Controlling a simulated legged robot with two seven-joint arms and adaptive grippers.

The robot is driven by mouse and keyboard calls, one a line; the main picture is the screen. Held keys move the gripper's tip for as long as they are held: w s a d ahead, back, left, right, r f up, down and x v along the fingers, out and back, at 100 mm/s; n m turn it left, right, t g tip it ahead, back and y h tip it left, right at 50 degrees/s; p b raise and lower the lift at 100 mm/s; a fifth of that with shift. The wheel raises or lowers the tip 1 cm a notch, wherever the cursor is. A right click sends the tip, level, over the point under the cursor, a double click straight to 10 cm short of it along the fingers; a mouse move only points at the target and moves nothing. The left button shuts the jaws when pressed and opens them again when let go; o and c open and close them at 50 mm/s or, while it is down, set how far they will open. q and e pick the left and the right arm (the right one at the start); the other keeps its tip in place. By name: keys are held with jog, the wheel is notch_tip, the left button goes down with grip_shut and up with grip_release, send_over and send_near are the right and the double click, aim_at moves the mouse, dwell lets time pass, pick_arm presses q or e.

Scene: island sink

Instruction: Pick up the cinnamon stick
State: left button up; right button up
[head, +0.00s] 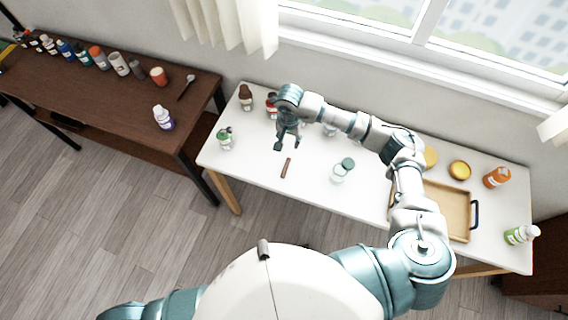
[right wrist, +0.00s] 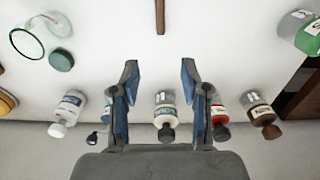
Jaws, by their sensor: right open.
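The cinnamon stick (head: 287,168) is a thin brown stick lying flat on the white table (head: 256,190), toward its left part. It also shows in the right wrist view (right wrist: 160,16) at the top edge, cut off by the frame. My right gripper (head: 287,147) is over the table just behind the stick, apart from it. In the right wrist view the two fingers (right wrist: 159,68) are spread with nothing held, and the stick lies beyond them, in line with the gap. My left gripper is not in either view.
Several bottles line the table's back, including a brown one (head: 246,97). A green-capped bottle (head: 225,139) stands left. A wooden tray (head: 460,207) lies right, partly behind my arm. Table around the stick is clear.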

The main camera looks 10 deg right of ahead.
jog(key=p, duration=0.1)
send_over(288, 160)
jog(key=f, duration=0.7)
jog(key=shift+a+f, duration=0.1)
jog(key=shift+a, duration=0.1)
jog(key=shift+d+f, duration=0.2)
jog(key=shift+f, duration=0.4)
notch_tip(288, 160, down, 5)
jog(key=shift+s+r+p, duration=0.15)
jog(key=shift+r+p, duration=0.05)
jog(key=shift+p, duration=0.45)
jog(key=shift+f, duration=0.2)
jog(key=shift+a, duration=0.15)
jog(key=shift+c, duration=0.9)
jog(key=c, duration=0.7)
grip_shut()
